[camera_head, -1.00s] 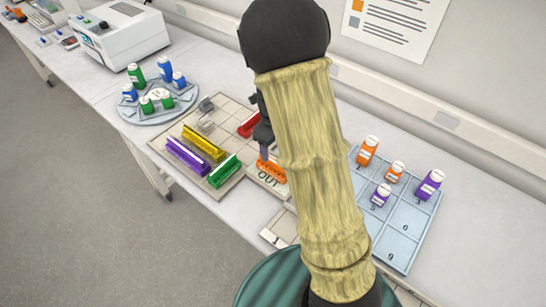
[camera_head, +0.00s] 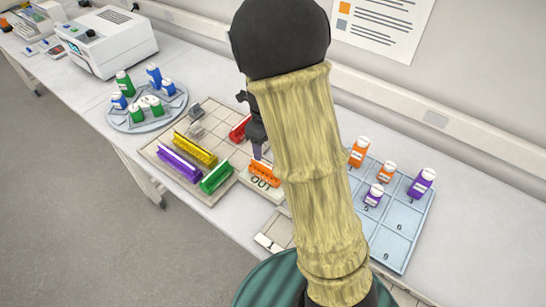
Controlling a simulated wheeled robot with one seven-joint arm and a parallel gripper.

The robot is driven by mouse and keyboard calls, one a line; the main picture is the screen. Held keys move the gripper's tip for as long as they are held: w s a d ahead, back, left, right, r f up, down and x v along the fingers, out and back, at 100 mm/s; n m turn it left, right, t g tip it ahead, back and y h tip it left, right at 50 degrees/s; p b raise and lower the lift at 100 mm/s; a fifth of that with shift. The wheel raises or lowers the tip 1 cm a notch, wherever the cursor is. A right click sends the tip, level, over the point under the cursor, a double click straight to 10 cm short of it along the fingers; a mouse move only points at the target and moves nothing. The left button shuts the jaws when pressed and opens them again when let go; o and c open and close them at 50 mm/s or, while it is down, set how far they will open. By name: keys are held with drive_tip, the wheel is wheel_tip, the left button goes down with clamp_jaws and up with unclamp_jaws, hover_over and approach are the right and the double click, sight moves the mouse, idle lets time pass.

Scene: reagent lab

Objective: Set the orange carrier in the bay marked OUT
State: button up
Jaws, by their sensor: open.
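The orange carrier (camera_head: 264,174) sits in the bay marked OUT (camera_head: 262,183), at the right front corner of the beige board. Its right end is partly hidden by my arm. My gripper (camera_head: 257,153) is open and just above the carrier, pointing down, with a small gap seeming to show between them. My arm hides part of the gripper.
On the board (camera_head: 226,138) stand a yellow carrier (camera_head: 195,149), a purple carrier (camera_head: 180,164), a green carrier (camera_head: 216,177) and a red carrier (camera_head: 240,128). A round tray (camera_head: 119,124) of bottles is at left. A blue numbered tray (camera_head: 390,238) with bottles is at right.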

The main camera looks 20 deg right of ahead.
drive_tip(key=s+r+n+t, duration=0.1)
drive_tip(key=s+n, duration=0.6)
drive_tip(key=n, duration=0.6)
drive_tip(key=s+r+n+t, duration=0.1)
drive_tip(key=s+n, duration=0.6)
drive_tip(key=n, duration=0.7)
drive_tip(key=shift+r+n+t, duration=0.3)
drive_tip(key=shift+r, duration=0.35)
